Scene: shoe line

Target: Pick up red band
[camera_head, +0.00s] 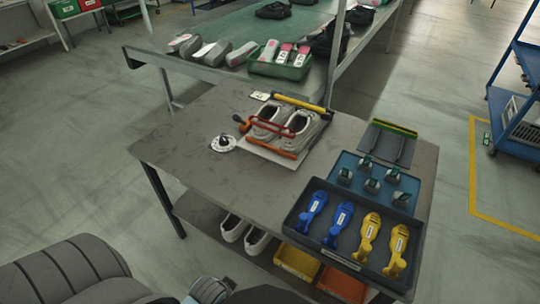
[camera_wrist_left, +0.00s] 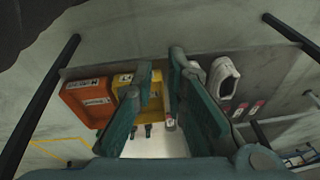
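A red band (camera_head: 271,127) lies across the pair of light grey shoes (camera_head: 266,119) on the grey table. Its left end is near a dark round knob. An orange bar (camera_head: 276,151) runs along the front of the shoes, and a yellow bar (camera_head: 302,103) is behind them. The shoes rest on a pale board (camera_head: 253,145). My left gripper (camera_wrist_left: 160,65) shows in the left wrist view with its two teal fingers apart and no object visibly held. The red band cannot be made out in that view. My right gripper is not in view.
A dark tray (camera_head: 301,236) with blue and yellow shoe-shaped tools and a blue tray (camera_head: 341,163) stand at the table's right. A white disc (camera_head: 223,142) lies left of the shoes. An orange bin (camera_wrist_left: 88,100) and yellow bin (camera_wrist_left: 124,82) sit on the lower shelf. The table's front left is clear.

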